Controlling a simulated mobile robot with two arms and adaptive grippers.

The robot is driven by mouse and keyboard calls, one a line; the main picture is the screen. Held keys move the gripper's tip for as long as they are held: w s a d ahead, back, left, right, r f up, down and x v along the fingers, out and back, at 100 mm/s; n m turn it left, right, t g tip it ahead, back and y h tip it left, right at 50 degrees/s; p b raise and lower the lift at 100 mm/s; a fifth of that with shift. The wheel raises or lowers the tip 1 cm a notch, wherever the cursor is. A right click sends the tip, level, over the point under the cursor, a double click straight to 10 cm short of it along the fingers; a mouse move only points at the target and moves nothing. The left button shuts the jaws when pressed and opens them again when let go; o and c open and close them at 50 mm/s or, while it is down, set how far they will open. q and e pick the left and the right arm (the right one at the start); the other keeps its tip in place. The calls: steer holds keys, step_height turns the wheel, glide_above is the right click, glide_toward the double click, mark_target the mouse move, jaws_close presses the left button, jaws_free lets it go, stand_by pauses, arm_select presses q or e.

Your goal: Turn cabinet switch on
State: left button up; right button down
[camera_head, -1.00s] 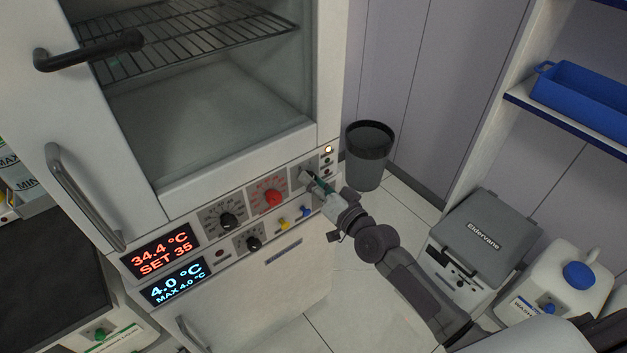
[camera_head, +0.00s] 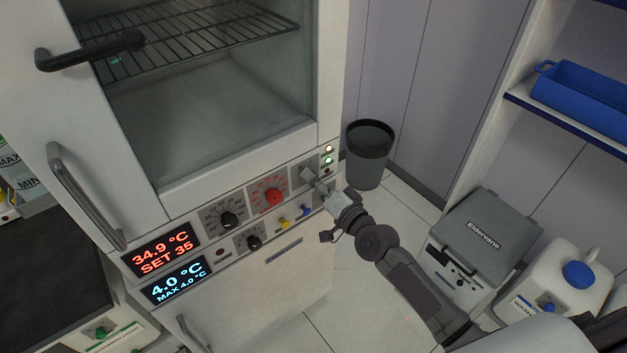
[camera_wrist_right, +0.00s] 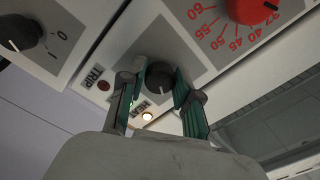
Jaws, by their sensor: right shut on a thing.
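The white cabinet (camera_head: 318,143) has a control panel along its front. At the panel's right end is a grey switch plate (camera_head: 305,172). My right gripper (camera_head: 317,186) is at this plate and hides its knob in the head view. In the right wrist view the black switch knob (camera_wrist_right: 157,75) sits between the teal fingers of my right gripper (camera_wrist_right: 160,92), which is shut on it. A lit HEAT lamp (camera_wrist_right: 147,116) and a dark red TRIP lamp (camera_wrist_right: 103,85) are beside it. My left gripper is not in view.
A red dial (camera_head: 272,198) and a black dial (camera_head: 228,220) are left of the switch plate. Small yellow (camera_head: 283,224) and blue (camera_head: 305,211) knobs are below. A dark bin (camera_head: 367,160) stands close to the right. A grey-lidded device (camera_head: 487,238) is on the floor.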

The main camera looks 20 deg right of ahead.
steer(key=c, duration=0.8)
jaws_free()
steer(key=v, duration=1.2)
